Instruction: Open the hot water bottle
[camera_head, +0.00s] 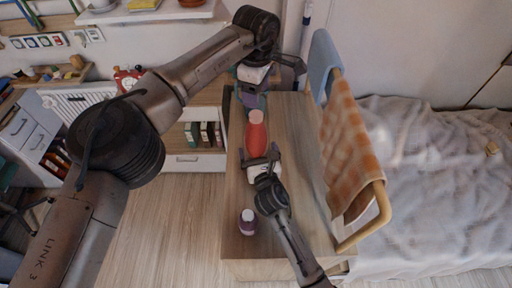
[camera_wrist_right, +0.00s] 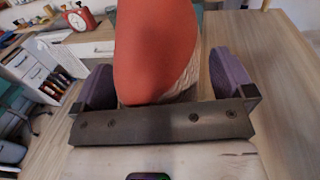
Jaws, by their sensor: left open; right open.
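The red hot water bottle (camera_head: 256,138) is on the wooden surface, its pale round cap (camera_head: 256,116) toward the far side. Its red body (camera_wrist_right: 155,45) fills the upper middle of the right wrist view. My right gripper (camera_head: 259,153) is open at the bottle's near end, with its purple-padded fingers on either side of the red body; grip contact is not clear. My left gripper (camera_head: 252,103) is open just beyond the cap, pointing toward it; whether it touches the cap cannot be told. The bottle's underside is hidden.
A small purple bottle with a white lid (camera_head: 248,224) stands on the near part of the wooden top (camera_head: 295,215). An orange checked towel (camera_head: 350,145) hangs on a wooden rail at right, beside the bed (camera_head: 440,190). Shelves with books (camera_head: 205,133) are at left.

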